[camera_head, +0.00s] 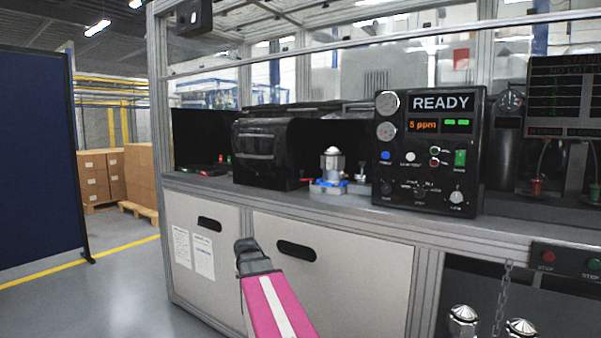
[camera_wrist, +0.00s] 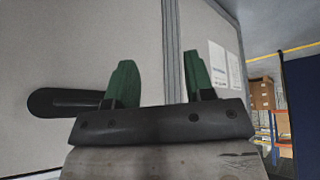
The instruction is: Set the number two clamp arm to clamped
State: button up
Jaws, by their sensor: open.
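A metal housing with a domed top (camera_head: 332,163) stands upright in a small fixture with a blue and white base (camera_head: 328,187) on the bench. Small blue parts show around the base, but the number two clamp arm and its position are too small to make out. My gripper (camera_wrist: 160,82) is open and empty, with its two green fingers apart in front of the cabinet doors. In the head view, the dark end of my arm is low in front of the cabinet, below and left of the fixture, well apart from it.
A black tester panel reading READY (camera_head: 428,150) stands right of the fixture, and a black box-shaped machine (camera_head: 262,150) stands left. The bench edge (camera_head: 380,222) lies above my gripper. Metal housings (camera_head: 463,320) show at lower right. A blue partition (camera_head: 35,160) stands left.

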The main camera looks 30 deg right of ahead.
jog(key=w+d+r+m+t+h, duration=0.15)
jog(key=w+d+r, duration=0.25)
jog(key=d+r, duration=0.45)
jog(key=w+d+r+m+t+h, duration=0.15)
jog(key=w+d+r, duration=0.3)
jog(key=r, duration=0.65)
jog(key=m+t+h, duration=0.1)
jog(key=t+h, duration=0.2)
send_near(301, 171)
jog(key=x, duration=0.9)
jog(key=shift+d+r, duration=0.1)
grip_shut()
